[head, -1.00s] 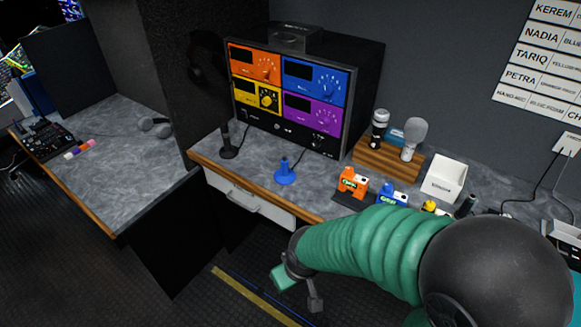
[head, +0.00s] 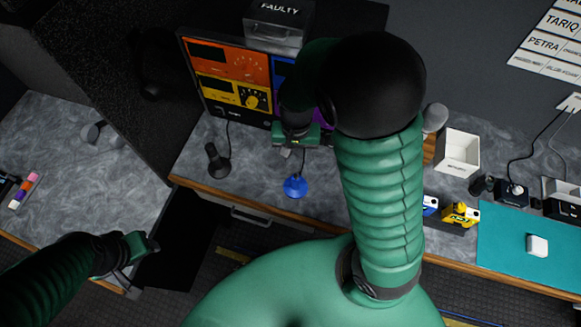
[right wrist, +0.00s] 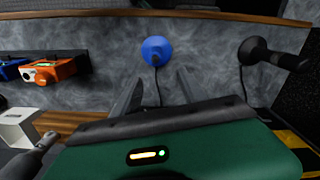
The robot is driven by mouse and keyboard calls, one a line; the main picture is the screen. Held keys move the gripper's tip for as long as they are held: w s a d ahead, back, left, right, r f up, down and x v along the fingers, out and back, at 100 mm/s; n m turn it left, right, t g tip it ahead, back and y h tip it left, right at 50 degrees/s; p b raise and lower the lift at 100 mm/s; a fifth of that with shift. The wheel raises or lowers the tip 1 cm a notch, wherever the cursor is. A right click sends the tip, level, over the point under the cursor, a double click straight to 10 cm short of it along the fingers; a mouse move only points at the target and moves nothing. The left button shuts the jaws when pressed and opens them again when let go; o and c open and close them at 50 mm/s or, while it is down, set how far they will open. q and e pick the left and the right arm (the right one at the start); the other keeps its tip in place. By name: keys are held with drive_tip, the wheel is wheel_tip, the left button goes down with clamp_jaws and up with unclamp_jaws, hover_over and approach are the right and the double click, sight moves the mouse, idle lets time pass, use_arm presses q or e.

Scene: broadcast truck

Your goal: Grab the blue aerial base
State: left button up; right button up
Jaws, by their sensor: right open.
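The blue aerial base (head: 295,187) stands upright on the grey worktop near its front edge. It is a round blue foot with a short stem, and a dark cable runs from it. It also shows in the right wrist view (right wrist: 156,50), just beyond the fingertips. My right gripper (head: 290,155) is above and behind the base in the head view. In the right wrist view its two fingers (right wrist: 158,85) are spread apart with nothing between them. My left gripper (head: 146,246) is at lower left, away from the base; its jaw opening is unclear.
A black base (head: 217,160) stands left of the blue one. The rack with coloured panels (head: 235,70) is behind. Orange (right wrist: 52,70) and yellow (head: 460,214) packs, a white bin (head: 457,152) and a teal mat (head: 515,245) lie to the side. Worktop around the blue base is clear.

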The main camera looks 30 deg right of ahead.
hover_over(295, 183)
drive_tip(key=d, duration=0.1)
drive_tip(key=f, duration=0.4)
drive_tip(key=shift+w+d+f, duration=0.1)
drive_tip(key=shift+w+f, duration=0.15)
drive_tip(key=f, duration=0.2)
drive_tip(key=w+f, duration=0.1)
drive_tip(key=a+f, duration=0.1)
drive_tip(key=f, duration=0.1)
drive_tip(key=shift+w+f, duration=0.3)
drive_tip(key=shift+w, duration=0.05)
drive_tip(key=f, duration=0.1)
drive_tip(key=s+f, duration=0.1)
drive_tip(key=f, duration=0.1)
drive_tip(key=shift+s+d+f, duration=0.2)
drive_tip(key=shift+s+d, duration=0.1)
drive_tip(key=shift+d, duration=0.1)
drive_tip(key=shift+d+f, duration=0.1)
drive_tip(key=shift+f, duration=0.05)
drive_tip(key=shift+w+f, duration=0.1)
drive_tip(key=shift+w, duration=0.1)
drive_tip(key=shift+c, duration=1.5)
drive_tip(key=shift+a, duration=0.3)
drive_tip(key=c, duration=0.7)
use_arm(q)
drive_tip(key=shift+s+a, duration=0.4)
drive_tip(key=shift+s, duration=0.25)
use_arm(e)
drive_tip(key=shift+d, duration=0.1)
clamp_jaws()
